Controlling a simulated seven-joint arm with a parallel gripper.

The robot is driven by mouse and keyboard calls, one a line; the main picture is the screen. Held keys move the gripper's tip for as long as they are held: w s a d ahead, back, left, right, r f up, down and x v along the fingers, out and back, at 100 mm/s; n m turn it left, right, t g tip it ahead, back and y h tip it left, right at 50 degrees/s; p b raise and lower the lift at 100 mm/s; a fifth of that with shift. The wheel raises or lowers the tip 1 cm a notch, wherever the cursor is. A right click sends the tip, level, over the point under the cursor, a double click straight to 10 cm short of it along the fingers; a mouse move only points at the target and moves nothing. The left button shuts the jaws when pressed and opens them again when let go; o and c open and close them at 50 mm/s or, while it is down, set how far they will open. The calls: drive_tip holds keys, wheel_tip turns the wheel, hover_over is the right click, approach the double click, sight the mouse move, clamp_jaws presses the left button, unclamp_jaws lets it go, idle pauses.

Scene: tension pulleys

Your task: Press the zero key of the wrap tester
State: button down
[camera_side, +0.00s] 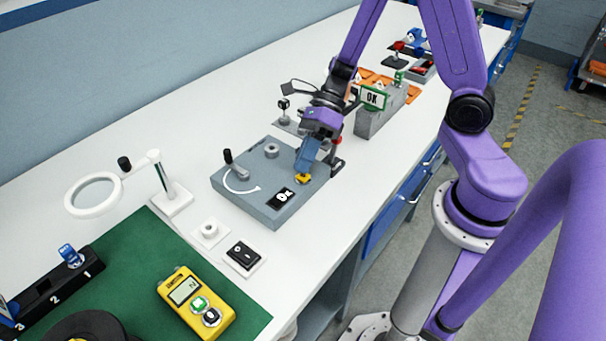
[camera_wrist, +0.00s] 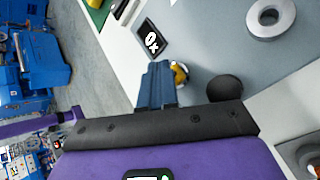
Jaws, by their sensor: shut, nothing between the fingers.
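The wrap tester (camera_side: 245,197) looks to be the grey-blue box on the bench, with a black display (camera_side: 281,198) reading "0x", a crank, a curved white mark and a grey ring. A small yellow key (camera_side: 303,179) is near its right edge. It also shows in the wrist view (camera_wrist: 181,74), partly hidden by my fingers. My gripper (camera_side: 306,167) is shut and empty, pointing down at the yellow key. In the wrist view its blue fingers (camera_wrist: 158,84) are right beside the key; I cannot tell whether they touch it. No mark on the key is readable.
A post (camera_side: 337,155) stands close behind my gripper. A grey block with an "OK" sign (camera_side: 373,98) is farther back. A magnifier (camera_side: 92,195), a black rocker switch (camera_side: 243,256) and a yellow meter (camera_side: 195,302) are toward the front left.

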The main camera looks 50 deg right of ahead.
drive_tip(key=shift+r, duration=0.25)
drive_tip(key=shift+r, duration=2.5)
drive_tip(key=shift+s+a+n, duration=0.15)
drive_tip(key=shift+s+n, duration=0.25)
drive_tip(key=s+d+r+m+h, duration=0.1)
drive_tip(key=s+m+h, duration=0.2)
drive_tip(key=m, duration=0.8)
drive_tip(key=s+d+m+h, duration=0.2)
drive_tip(key=s+m, duration=0.5)
drive_tip(key=m, duration=0.5)
drive_tip(key=s+d+r+m+t+h, duration=0.1)
drive_tip(key=s+m+h, duration=0.2)
drive_tip(key=m, duration=0.8)
drive_tip(key=s, duration=0.2)
drive_tip(key=shift+s+d+r+h, duration=0.25)
drive_tip(key=shift+s+r+h, duration=0.05)
drive_tip(key=shift+h, duration=0.1)
